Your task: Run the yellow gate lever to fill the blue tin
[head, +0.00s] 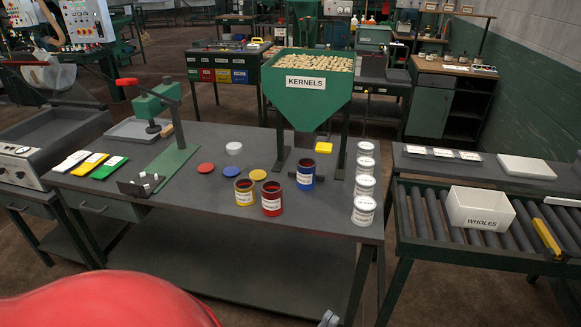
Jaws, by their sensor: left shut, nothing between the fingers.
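The blue tin (305,175) stands upright on the table, below or just in front of the spout of the green hopper (290,108) labelled KERNELS. Its inside looks dark; I cannot tell its fill. The yellow gate lever (323,148) sticks out at the lower right of the hopper, above and right of the tin. What seems to be the tip of my left gripper (328,319) shows at the bottom edge, shut and empty, far from lever and tin. My right gripper is not in view.
A yellow tin (245,192) and red tin (271,199) stand left of the blue tin, near coloured lids. Several white cans (363,211) line the table's right side. A green lever press (172,150) stands left. A white WHOLES box (480,210) sits on rollers.

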